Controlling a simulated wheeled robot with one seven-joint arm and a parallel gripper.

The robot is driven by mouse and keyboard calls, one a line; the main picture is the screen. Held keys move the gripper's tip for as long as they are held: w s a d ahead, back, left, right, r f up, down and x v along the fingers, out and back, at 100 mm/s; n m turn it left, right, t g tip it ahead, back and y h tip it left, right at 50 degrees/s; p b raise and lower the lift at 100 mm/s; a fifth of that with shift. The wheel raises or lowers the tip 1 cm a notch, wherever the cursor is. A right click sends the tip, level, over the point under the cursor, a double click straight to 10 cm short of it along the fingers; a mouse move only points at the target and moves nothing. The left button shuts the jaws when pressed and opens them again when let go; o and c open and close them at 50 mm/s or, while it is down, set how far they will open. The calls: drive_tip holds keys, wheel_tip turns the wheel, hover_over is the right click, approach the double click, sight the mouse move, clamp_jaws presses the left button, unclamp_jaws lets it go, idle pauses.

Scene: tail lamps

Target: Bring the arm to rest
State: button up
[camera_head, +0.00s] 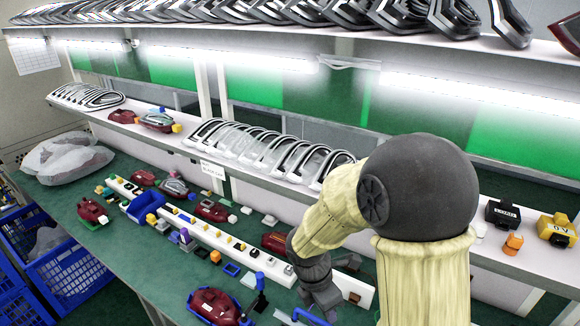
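My arm, with a cream cover and a large dark round joint, fills the right of the head view. It bends left and down over the green workbench (130,245). My dark grey gripper (330,308) points down over the bench near the right end of a long white strip of small parts. The fingers are small and dark, and the frame does not show whether they are apart or hold anything. My arm hides part of the bench and shelf behind it.
Red tail lamps lie on the bench, one (213,306) left of my gripper. A white strip (225,243) carries small parts. Blue crates (72,280) stand at the left. A shelf (180,146) with lamp frames runs behind; yellow and black blocks sit right.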

drive_tip(key=s+d+r+m+t+y+b, duration=0.1)
drive_tip(key=s+d+m, duration=0.1)
drive_tip(key=m, duration=0.9)
drive_tip(key=s+d+r+m+t+y, duration=0.1)
drive_tip(key=d+m, duration=0.4)
drive_tip(key=m, duration=0.7)
drive_tip(key=shift+s+d+r+m+t+y+b, duration=0.3)
drive_tip(key=shift+s+r+t+y+b, duration=0.1)
drive_tip(key=shift+s, duration=0.45)
idle(2.0)
